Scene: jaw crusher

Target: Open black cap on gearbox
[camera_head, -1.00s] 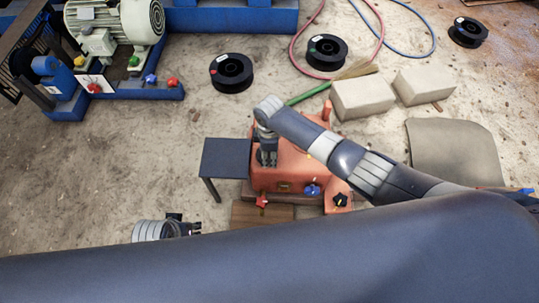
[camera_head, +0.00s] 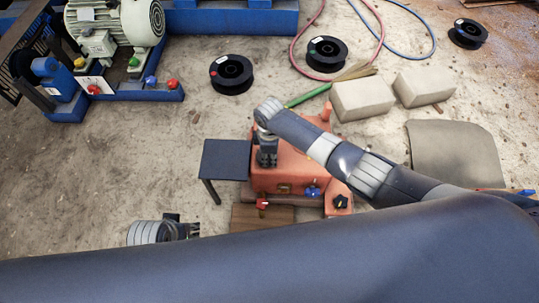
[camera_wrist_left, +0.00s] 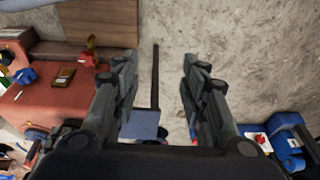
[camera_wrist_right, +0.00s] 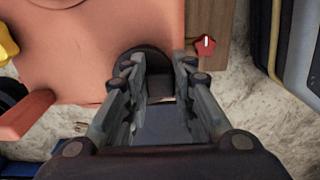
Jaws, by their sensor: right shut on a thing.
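The orange gearbox (camera_head: 297,176) sits on the floor at the middle of the head view. My right gripper (camera_head: 267,160) points down at its left end. In the right wrist view, a dark round cap (camera_wrist_right: 143,54) shows at the fingertips of my right gripper (camera_wrist_right: 158,72). The jaws are shut on the cap; the fingers hide part of it. My left gripper (camera_head: 186,226) is at the lower left, apart from the gearbox. In the left wrist view, its fingers (camera_wrist_left: 158,66) are spread with nothing between them. The gearbox (camera_wrist_left: 45,105) shows at the left there.
A small dark table (camera_head: 225,160) stands left of the gearbox. A red knob (camera_head: 262,204), a blue knob (camera_head: 312,191) and a black star knob (camera_head: 341,202) are at the gearbox's near side. Pale blocks (camera_head: 362,99) and black spools (camera_head: 231,73) lie behind.

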